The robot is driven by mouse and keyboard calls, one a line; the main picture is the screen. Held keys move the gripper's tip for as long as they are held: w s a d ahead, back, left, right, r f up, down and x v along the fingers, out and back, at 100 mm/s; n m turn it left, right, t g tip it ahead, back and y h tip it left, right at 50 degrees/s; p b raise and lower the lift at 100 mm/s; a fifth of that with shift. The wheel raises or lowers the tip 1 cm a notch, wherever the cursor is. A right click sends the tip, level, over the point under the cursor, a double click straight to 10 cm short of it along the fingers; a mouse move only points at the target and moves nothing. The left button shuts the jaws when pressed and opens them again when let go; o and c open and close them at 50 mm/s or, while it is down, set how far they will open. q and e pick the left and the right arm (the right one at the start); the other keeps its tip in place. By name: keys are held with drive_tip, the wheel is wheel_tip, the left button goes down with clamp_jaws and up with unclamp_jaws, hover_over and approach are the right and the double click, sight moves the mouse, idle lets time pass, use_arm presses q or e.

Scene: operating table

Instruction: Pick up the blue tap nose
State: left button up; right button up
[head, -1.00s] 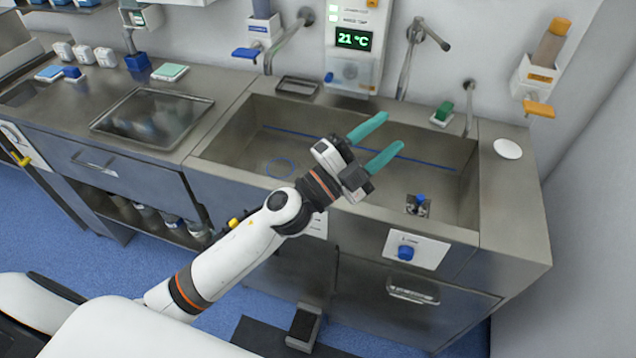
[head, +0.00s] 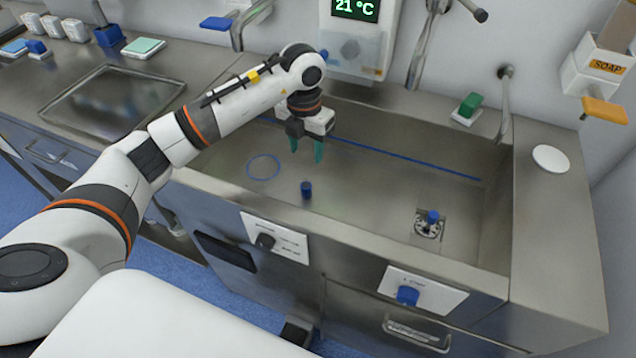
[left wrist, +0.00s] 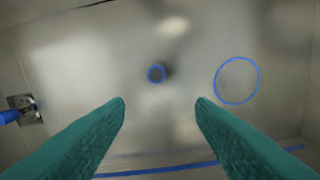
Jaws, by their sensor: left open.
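A small dark blue cylinder (head: 306,190), which looks like the blue tap nose, stands upright on the sink floor near the front wall. In the left wrist view the blue tap nose (left wrist: 156,73) shows end-on as a small round shape, just beyond the gap between the fingertips. My left gripper (head: 306,154) is open and empty, with its teal fingers pointing down inside the sink, behind and above the cylinder and apart from it. Both fingers of the left gripper (left wrist: 160,102) show in the left wrist view. My right gripper is not in view.
The steel sink (head: 375,215) has a blue ring marking (head: 263,167) left of the cylinder and a blue line along its back. A drain with a blue piece (head: 432,217) lies to the right. A wall tap (head: 505,100) and green block (head: 469,104) stand behind.

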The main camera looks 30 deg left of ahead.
sight(306, 185)
use_arm(q)
drive_tip(key=shift+s+a+f+p, duration=0.1)
drive_tip(key=shift+s+f+p, duration=0.25)
drive_tip(key=shift+s+f, duration=0.8)
drive_tip(key=f, duration=0.2)
drive_tip(key=shift+w+f, duration=0.3)
drive_tip(key=shift+f, duration=0.1)
drive_tip(key=shift+w+f, duration=0.15)
drive_tip(key=shift+f, duration=0.25)
drive_tip(key=shift+s+f+p, duration=0.2)
drive_tip(key=shift+f+p, duration=0.15)
drive_tip(key=shift+f, duration=0.25)
drive_tip(key=f, duration=0.3)
drive_tip(key=shift+d+f, duration=0.25)
drive_tip(key=shift+d, duration=0.1)
drive_tip(key=shift+f+p, duration=0.25)
drive_tip(key=shift+p, duration=0.05)
drive_tip(key=c, duration=1.1)
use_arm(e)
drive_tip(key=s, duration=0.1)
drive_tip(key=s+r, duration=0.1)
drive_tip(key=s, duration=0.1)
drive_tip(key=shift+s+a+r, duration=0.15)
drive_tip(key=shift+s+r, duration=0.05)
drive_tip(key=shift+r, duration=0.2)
